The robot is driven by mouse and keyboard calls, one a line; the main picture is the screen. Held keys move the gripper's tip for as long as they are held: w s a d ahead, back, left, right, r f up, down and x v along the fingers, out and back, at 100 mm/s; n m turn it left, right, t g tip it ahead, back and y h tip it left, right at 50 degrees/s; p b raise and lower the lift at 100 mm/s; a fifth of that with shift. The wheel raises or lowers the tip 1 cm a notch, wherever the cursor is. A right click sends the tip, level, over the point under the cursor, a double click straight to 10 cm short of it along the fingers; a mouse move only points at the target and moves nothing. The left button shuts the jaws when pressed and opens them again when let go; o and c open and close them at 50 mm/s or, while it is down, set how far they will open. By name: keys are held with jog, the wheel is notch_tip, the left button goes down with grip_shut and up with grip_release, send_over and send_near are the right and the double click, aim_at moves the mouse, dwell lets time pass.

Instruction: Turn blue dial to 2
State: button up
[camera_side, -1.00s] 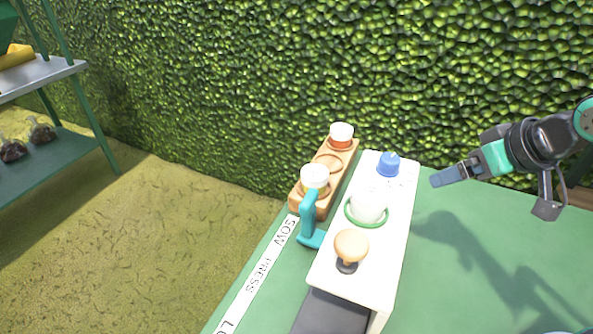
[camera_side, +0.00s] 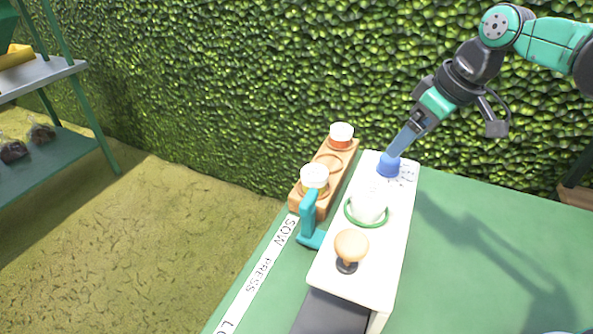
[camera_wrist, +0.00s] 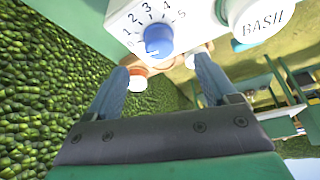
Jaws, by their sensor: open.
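The blue dial (camera_side: 388,168) sits at the far end of the white machine top (camera_side: 350,262). In the wrist view the blue dial (camera_wrist: 158,40) is ringed by printed numbers, with 1 to 5 readable and a mark near 0 at the left. I cannot tell clearly which number its pointer faces. My gripper (camera_side: 397,150) comes down over the dial from above right. In the wrist view its two blue fingers (camera_wrist: 160,75) are apart, one on each side below the dial, with nothing held between them. In the side view the fingers partly cover the dial.
A white cup-like part with a green ring (camera_side: 366,205), a wooden knob (camera_side: 351,245) and a teal lever (camera_side: 309,215) stand nearby. A wooden rack (camera_side: 323,178) holds white-lidded jars left of the machine. The green table (camera_side: 480,250) is clear on the right.

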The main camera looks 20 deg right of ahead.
aim_at(390, 159)
jog(key=shift+x, duration=2.6)
grip_shut()
jog(key=shift+m, duration=0.4)
jog(key=m+h, duration=0.2)
jog(key=m, duration=0.3)
jog(key=shift+a+m, duration=0.15)
jog(key=shift+m, duration=0.15)
jog(key=m+h, duration=0.1)
jog(key=m, duration=0.1)
jog(key=m+h, duration=0.1)
jog(key=m, duration=0.2)
jog(key=shift+h, duration=0.3)
jog(key=shift+m, duration=0.4)
